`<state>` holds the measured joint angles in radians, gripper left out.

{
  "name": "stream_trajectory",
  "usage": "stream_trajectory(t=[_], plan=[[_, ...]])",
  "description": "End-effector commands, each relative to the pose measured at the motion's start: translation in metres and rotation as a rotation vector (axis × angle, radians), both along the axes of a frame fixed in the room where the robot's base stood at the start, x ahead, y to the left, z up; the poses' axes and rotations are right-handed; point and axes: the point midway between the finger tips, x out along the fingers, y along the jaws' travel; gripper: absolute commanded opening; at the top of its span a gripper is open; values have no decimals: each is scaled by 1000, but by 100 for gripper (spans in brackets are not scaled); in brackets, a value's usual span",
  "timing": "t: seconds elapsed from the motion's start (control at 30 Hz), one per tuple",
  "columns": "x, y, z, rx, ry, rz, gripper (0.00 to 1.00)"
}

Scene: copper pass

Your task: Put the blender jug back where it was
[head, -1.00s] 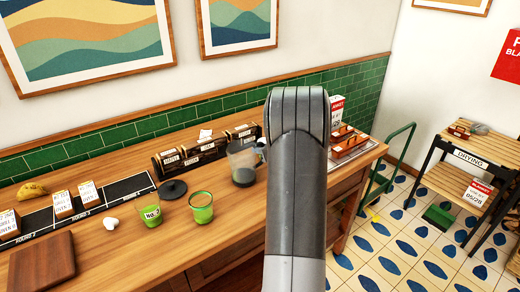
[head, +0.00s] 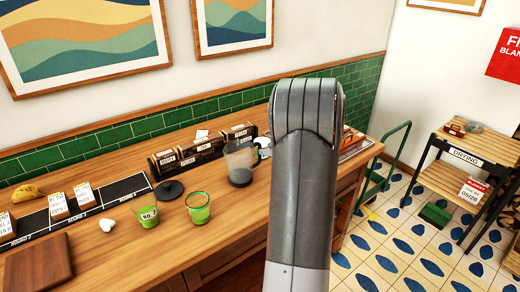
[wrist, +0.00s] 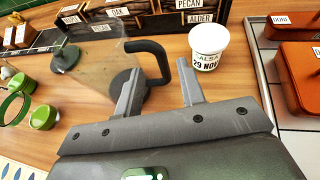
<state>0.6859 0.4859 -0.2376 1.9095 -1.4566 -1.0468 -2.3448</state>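The blender jug (head: 239,163), clear with a dark base and black handle, stands upright on the wooden counter, just left of my arm. The wrist view shows the clear jug (wrist: 95,75) at left, its black handle (wrist: 150,48) facing my gripper (wrist: 159,70). My gripper is open. The handle's outer part appears between the two fingertips, with gaps on both sides; I cannot tell whether either finger touches it. My arm hides the gripper in the head view. A round black lid (head: 169,190) lies on the counter left of the jug.
A white labelled tub (wrist: 208,45) stands close right of the fingers. Dark labelled boxes (head: 202,148) line the back behind the jug. Green cups (head: 198,207) stand front left. A metal tray (wrist: 268,80) with orange-brown containers (wrist: 292,76) is at right.

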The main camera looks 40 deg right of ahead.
Motion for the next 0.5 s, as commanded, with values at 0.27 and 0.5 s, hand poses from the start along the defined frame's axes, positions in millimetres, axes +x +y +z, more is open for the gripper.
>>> stream_trajectory(t=[0.27, 0.5], plan=[[-39, -9, 17, -1, 1, -2, 36], [-27, 3, 51, 94, -11, -139, 36]])
